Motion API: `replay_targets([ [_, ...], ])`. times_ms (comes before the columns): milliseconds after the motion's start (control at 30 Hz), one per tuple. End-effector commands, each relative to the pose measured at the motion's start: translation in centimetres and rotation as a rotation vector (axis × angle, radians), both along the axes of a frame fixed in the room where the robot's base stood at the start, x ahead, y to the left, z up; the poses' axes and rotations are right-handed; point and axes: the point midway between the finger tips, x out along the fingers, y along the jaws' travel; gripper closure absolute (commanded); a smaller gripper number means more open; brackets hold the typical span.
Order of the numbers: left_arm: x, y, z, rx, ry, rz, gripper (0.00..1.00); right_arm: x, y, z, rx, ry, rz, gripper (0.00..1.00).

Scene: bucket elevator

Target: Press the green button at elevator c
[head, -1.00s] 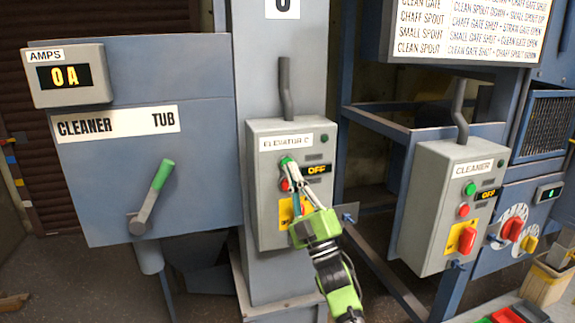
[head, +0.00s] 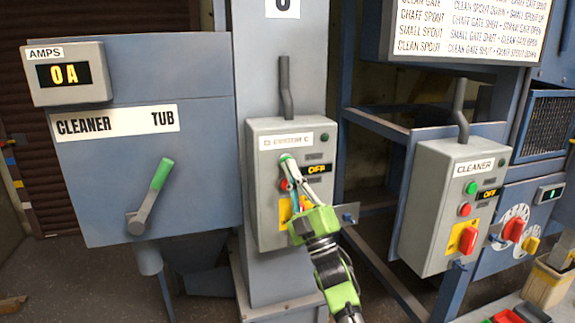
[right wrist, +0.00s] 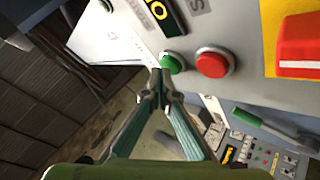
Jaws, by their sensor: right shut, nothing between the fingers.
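The grey elevator C control box (head: 262,225) is mounted on the blue-grey column. Its display (head: 317,169) reads OFF. My right gripper (head: 288,160) is shut and empty, with its fingertips at the green button in the upper left of the box. In the right wrist view the green button (right wrist: 175,60) is right beside the closed fingertips (right wrist: 160,80), which overlap its edge. I cannot tell whether they touch or press it. The red button (right wrist: 212,62) sits beside the green one. My left gripper is not in view.
The cleaner box (head: 425,225) at right has its own green button (head: 471,188) and red knob. A cleaner tub panel (head: 110,200) with a green-handled lever (head: 162,175) is at left. A bin (head: 545,285) stands at the lower right.

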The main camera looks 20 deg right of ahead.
Motion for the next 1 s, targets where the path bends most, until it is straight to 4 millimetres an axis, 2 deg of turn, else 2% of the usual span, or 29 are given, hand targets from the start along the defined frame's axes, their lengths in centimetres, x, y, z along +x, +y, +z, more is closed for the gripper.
replay_targets([
  [667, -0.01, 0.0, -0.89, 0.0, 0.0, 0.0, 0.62, 0.84, 0.01, -0.06, 0.0, 0.001, 0.0, 1.0],
  [1000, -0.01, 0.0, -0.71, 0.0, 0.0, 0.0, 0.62, 0.72, 0.0, 0.02, 0.0, 0.001, 0.0, 1.0],
])
